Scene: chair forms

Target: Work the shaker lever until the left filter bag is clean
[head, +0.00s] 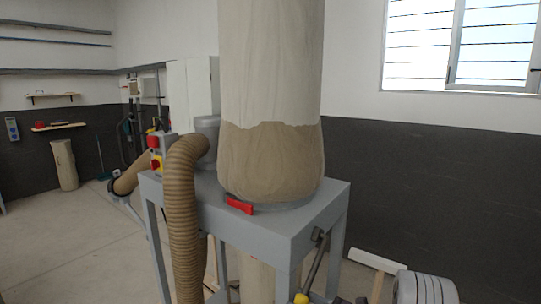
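A tall cloth filter bag (270,95) stands upright on a grey metal stand (205,205); its top is cut off by the frame. Its upper part is pale. Its lower part (270,160) is brown with dust, with an uneven upper edge. It is the only bag seen on top of the stand. A red latch (239,204) sits at the bag's base. A dark metal lever (315,262) slants down at the stand's right side, towards a yellow knob (301,298) at the bottom edge. Neither of my grippers is in view.
A ribbed brown hose (182,215) runs down the stand's left side. A box with red and yellow switches (156,150) is behind it. A grey ribbed cylinder (425,288) and a white board (376,260) are at lower right. The left floor is mostly open.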

